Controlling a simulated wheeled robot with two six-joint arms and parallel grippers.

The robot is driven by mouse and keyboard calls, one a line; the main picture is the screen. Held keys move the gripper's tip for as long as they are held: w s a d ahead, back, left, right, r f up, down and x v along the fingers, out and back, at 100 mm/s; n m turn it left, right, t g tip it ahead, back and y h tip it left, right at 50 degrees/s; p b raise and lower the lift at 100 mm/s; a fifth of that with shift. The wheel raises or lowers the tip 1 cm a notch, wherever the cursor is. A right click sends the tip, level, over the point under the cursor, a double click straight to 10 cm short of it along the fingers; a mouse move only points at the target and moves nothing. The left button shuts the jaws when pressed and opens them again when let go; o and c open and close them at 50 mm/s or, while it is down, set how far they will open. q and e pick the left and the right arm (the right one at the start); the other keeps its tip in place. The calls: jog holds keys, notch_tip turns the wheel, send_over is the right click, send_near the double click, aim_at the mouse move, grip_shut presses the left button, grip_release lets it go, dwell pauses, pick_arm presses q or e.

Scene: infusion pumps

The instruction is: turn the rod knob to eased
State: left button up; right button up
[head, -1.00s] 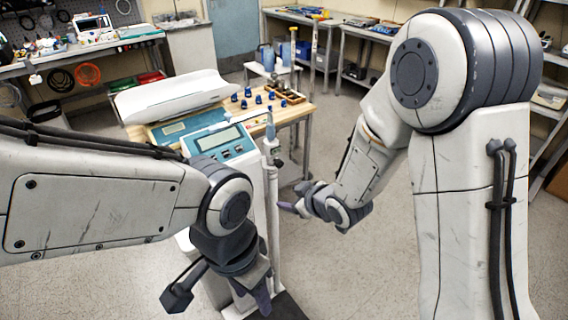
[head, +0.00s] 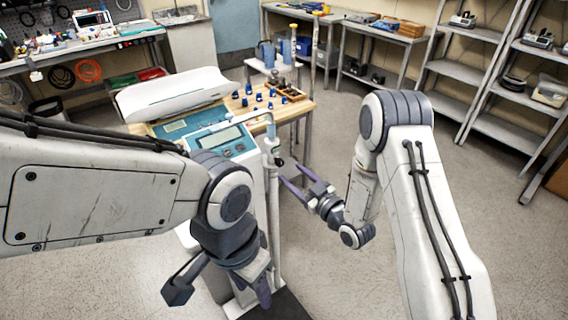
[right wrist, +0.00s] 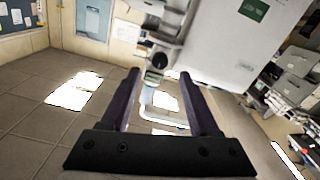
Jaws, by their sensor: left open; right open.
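A white pedestal device with a blue panel and a grey display (head: 220,138) stands left of centre. A thin white upright rod (head: 275,210) stands at its right side, with a grey fitting (head: 271,150) near its top. My right gripper (head: 293,175) is open and empty, just right of the rod, fingers pointing towards it. In the right wrist view a dark round knob (right wrist: 162,60) shows beyond and between the open fingers (right wrist: 158,82), apart from them. I cannot read its setting. My left gripper (head: 220,290) is open, pointing down low in front of the pedestal.
A wooden table (head: 292,110) with several small blue pieces stands behind the device. A white tray-like scale (head: 172,95) is behind it on the left. Shelving (head: 490,85) lines the right wall. The floor at right is clear.

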aim_at(281, 163)
jog(key=p+x, duration=0.1)
jog(key=x, duration=0.4)
jog(key=shift+a, duration=0.1)
jog(key=shift+w, duration=0.1)
grip_shut()
